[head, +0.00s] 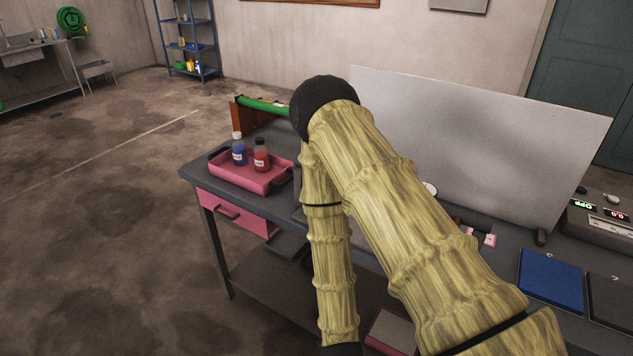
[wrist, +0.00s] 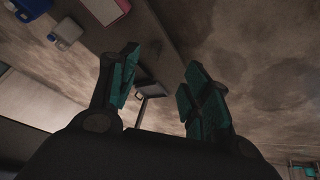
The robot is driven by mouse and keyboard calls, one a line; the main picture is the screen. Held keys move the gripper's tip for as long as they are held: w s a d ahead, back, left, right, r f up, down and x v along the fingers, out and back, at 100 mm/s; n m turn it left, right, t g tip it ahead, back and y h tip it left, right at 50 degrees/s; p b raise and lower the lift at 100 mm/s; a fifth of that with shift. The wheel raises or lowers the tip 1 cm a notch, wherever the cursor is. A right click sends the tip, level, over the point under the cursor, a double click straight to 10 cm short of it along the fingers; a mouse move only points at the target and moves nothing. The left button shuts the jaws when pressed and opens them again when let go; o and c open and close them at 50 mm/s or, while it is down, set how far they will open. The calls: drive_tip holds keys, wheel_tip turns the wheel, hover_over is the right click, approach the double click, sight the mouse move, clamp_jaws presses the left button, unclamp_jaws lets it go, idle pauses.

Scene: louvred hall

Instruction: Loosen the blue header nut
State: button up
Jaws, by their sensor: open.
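I cannot make out a blue header nut in either view; my arm covers the middle of the bench in the head view. My gripper (wrist: 160,82) is open in the wrist view, its teal-padded fingers wide apart with nothing held between them. In the head view the gripper itself does not show clearly; my forearm runs down in front of the bench to the bottom edge. A green hose or pipe (head: 262,104) lies at the bench's far left end, beside an orange-brown panel (head: 240,117), and passes behind my elbow.
The grey bench (head: 196,172) carries a pink tray (head: 232,178) with a blue bottle (head: 240,155) and a red bottle (head: 262,158). A pale upright board (head: 490,140) stands behind. A blue mat (head: 550,281) and a display box (head: 600,222) are at right. Floor left of the bench is clear.

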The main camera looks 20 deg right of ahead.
drive_tip(key=w+a+r+m+t+h, duration=0.1)
drive_tip(key=w+r+t+h, duration=0.15)
drive_tip(key=w+r, duration=0.5)
drive_tip(key=w+r+m+t+h, duration=0.25)
drive_tip(key=w+r, duration=0.25)
drive_tip(key=w, duration=0.6)
drive_tip(key=w+a+r+m+h+b, duration=0.1)
drive_tip(key=w+a+r+m+h, duration=0.2)
drive_tip(key=r, duration=0.7)
drive_tip(key=w+r+m+h+b, duration=0.15)
drive_tip(key=w+r+h, duration=0.3)
drive_tip(key=r, duration=0.55)
drive_tip(key=shift+m+t, duration=0.3)
drive_tip(key=shift+t, duration=0.1)
drive_tip(key=shift+x, duration=5.05)
drive_tip(key=shift+w+a+r, duration=0.15)
clamp_jaws()
